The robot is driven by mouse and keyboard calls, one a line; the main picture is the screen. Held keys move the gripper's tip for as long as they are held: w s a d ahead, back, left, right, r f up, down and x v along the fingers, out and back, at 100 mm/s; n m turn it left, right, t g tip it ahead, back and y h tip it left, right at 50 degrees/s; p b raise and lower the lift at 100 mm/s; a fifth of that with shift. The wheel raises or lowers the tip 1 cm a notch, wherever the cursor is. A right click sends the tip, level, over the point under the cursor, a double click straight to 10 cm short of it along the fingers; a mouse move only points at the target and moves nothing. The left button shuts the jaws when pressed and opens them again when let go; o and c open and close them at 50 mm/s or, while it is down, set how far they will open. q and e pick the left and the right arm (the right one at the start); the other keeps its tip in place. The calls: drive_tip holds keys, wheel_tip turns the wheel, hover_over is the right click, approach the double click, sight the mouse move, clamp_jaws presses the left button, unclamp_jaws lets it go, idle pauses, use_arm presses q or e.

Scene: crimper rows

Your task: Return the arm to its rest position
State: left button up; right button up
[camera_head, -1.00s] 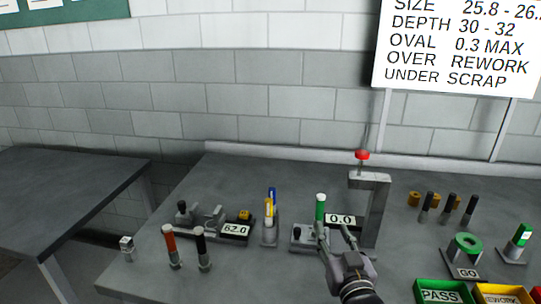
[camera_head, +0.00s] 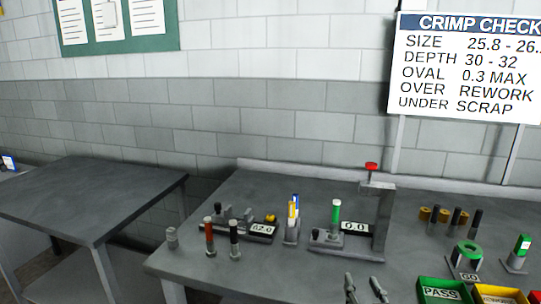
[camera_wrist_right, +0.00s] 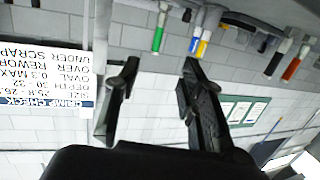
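My right gripper (camera_head: 364,289) is at the bottom edge of the head view, in front of the bench, with only its fingertips showing. Its two fingers are apart with nothing between them. In the right wrist view the open gripper (camera_wrist_right: 160,72) shows against the wall, and the picture is upside down. The green-topped piece (camera_head: 336,212) stands upright at the gauge reading 0.0 (camera_head: 355,227), apart from the gripper. It also shows in the right wrist view (camera_wrist_right: 157,38). My left gripper is in neither view.
The grey bench (camera_head: 205,268) holds a gauge reading 62.0 (camera_head: 262,229), blue and yellow markers (camera_head: 293,215), a press stand (camera_head: 383,215), a green PASS bin (camera_head: 440,290) and a yellow bin (camera_head: 497,296). Another table (camera_head: 90,195) stands left. The bench's front middle is clear.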

drive_tip(key=s+f+g, duration=0.6)
drive_tip(key=s+f, duration=0.5)
drive_tip(key=f, duration=0.2)
drive_tip(key=s+f+n+g, duration=0.1)
drive_tip(key=s+f+g, duration=0.3)
drive_tip(key=s, duration=0.5)
drive_tip(key=s+f+n+g, duration=0.1)
drive_tip(key=s+f+g, duration=0.3)
drive_tip(key=s, duration=0.5)
wheel_tip(320, 180, down, 28)
drive_tip(key=s, duration=0.2)
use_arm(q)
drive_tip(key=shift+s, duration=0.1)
use_arm(e)
drive_tip(key=s+d+f+g, duration=0.1)
drive_tip(key=s+f, duration=0.6)
drive_tip(key=s+d+f, duration=0.2)
drive_tip(key=s+f, duration=0.5)
drive_tip(key=s, duration=0.1)
drive_tip(key=shift+s+d+n+g, duration=0.25)
drive_tip(key=shift+d+n+g, duration=0.05)
drive_tip(key=shift+g, duration=0.1)
drive_tip(key=shift+f, duration=0.1)
